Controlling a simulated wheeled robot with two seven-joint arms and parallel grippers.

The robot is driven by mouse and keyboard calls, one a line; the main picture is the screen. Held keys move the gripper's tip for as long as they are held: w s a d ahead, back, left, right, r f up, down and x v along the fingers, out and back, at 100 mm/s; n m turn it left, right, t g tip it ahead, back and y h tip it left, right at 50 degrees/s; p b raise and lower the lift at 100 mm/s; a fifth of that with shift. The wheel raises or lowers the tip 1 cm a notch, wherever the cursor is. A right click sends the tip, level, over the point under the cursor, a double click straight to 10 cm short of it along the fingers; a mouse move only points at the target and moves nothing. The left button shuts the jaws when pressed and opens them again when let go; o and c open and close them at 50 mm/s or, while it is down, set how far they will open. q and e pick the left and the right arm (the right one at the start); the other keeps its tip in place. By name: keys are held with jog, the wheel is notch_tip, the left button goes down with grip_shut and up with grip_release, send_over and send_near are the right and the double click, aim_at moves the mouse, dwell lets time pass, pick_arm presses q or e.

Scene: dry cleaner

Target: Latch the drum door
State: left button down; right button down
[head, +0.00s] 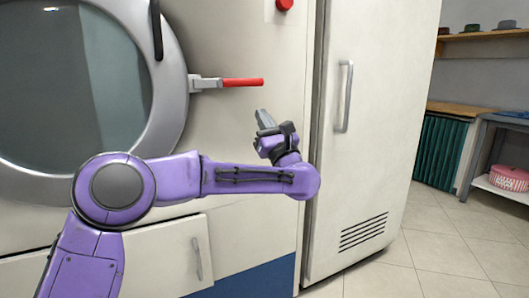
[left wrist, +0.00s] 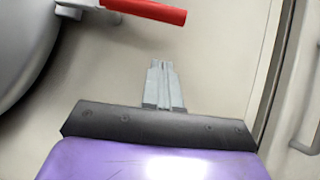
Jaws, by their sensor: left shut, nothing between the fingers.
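The round drum door (head: 172,120) fills the upper left of the head view, with a grey metal ring around dark glass. It sits flat against the machine front. At its right edge is a latch with a red handle (head: 243,82), lying about horizontal and pointing right. The handle also shows at the top of the left wrist view (left wrist: 148,10). My left gripper (head: 262,116) is below the handle's right end, apart from it. Its fingers (left wrist: 163,66) are together and empty. My right gripper is not in view.
A tall cabinet door with a vertical handle (head: 345,96) stands right of the machine. A red button (head: 284,5) is above the latch. A small lower panel has its own handle (head: 197,258). A table and a pink basket (head: 510,178) stand far right.

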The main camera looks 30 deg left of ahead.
pick_arm(q)
jog(key=v, duration=0.8)
jog(key=shift+s+r, duration=0.2)
jog(key=shift+r, duration=0.1)
